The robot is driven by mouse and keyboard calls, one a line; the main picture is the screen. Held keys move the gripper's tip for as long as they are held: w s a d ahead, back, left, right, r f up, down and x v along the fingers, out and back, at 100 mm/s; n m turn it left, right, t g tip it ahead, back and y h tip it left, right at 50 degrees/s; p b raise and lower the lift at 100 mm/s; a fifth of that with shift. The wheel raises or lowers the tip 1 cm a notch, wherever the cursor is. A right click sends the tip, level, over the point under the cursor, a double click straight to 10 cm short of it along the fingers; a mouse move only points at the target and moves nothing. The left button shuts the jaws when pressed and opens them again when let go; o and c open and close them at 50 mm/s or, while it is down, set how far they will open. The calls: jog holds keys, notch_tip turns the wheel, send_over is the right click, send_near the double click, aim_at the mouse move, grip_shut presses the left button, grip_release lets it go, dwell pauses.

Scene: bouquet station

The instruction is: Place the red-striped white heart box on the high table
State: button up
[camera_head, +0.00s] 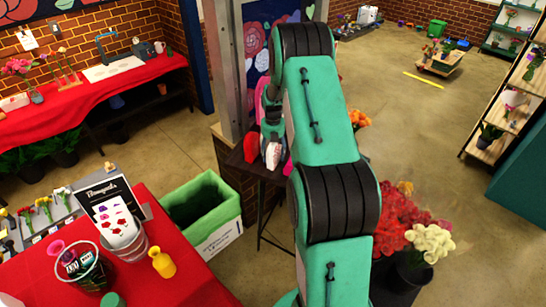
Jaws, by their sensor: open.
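A white box with a reddish edge (273,154), which looks like the red-striped white heart box, stands on the small dark high table (238,161) in the middle of the view. My gripper (271,134) is just above this box, partly hidden by my own arm. It is open; whether its fingers touch the box I cannot tell. A red heart-shaped box (251,147) stands close to the left of the white one. A pink item (288,167) shows to the right, mostly behind my arm. My arm hides the table's right part.
A brick-and-metal pillar (229,70) rises right behind the high table. A green-lined bin (203,208) stands at its front left. A red-covered table (185,285) fills the lower left. Red and white flowers (405,225) stand right of my arm. Open floor lies beyond.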

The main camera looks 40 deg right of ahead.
notch_tip(320, 180, up, 10)
jog(key=shift+r+b, duration=0.15)
jog(key=shift+b, duration=0.25)
dwell(0.6)
